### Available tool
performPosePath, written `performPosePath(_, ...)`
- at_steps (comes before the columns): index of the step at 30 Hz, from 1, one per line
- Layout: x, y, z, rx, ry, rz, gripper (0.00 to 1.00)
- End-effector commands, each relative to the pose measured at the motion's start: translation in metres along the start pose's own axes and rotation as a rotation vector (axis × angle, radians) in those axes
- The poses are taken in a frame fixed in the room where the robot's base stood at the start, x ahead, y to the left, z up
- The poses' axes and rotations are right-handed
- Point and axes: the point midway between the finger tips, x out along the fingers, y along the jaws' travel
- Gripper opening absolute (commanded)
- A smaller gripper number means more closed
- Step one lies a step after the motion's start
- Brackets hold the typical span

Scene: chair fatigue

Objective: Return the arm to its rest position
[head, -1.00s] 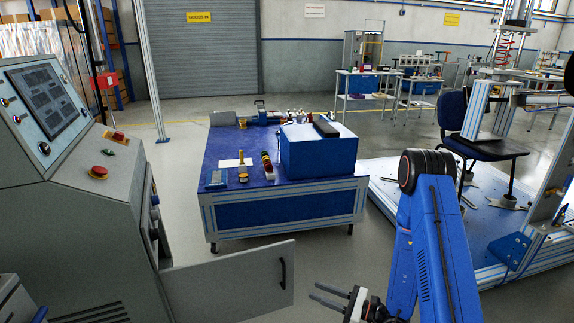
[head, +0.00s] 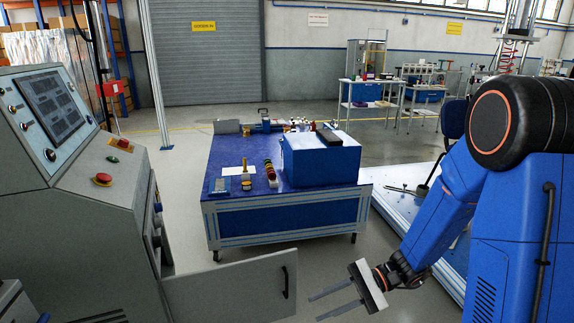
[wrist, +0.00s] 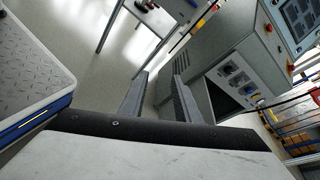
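My gripper (head: 335,294) is at the lower middle of the head view, in front of the open grey cabinet door and above the floor. Its two grey fingers point left and are spread apart with nothing between them. My blue arm fills the right side of the head view, bent at a black joint. In the wrist view my gripper (wrist: 158,98) also shows two separate fingers with bare floor and the cabinet beyond them.
A grey control cabinet (head: 95,235) stands at left, its door (head: 230,288) swung open. A blue worktable (head: 285,222) with a blue box (head: 318,158) and small items stands ahead. A white platform (head: 395,205) lies at right. Grey floor separates door and table.

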Motion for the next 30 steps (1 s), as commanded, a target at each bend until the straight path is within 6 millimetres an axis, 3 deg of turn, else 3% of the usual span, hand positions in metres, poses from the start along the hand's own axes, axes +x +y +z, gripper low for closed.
performPosePath(3,-0.004,0.011,0.020,-0.074,0.048,0.088,0.29)
performPosePath(12,-0.023,0.044,0.056,-0.245,0.195,0.299,0.29)
performPosePath(30,-0.092,0.091,0.102,-0.585,0.597,0.658,0.29)
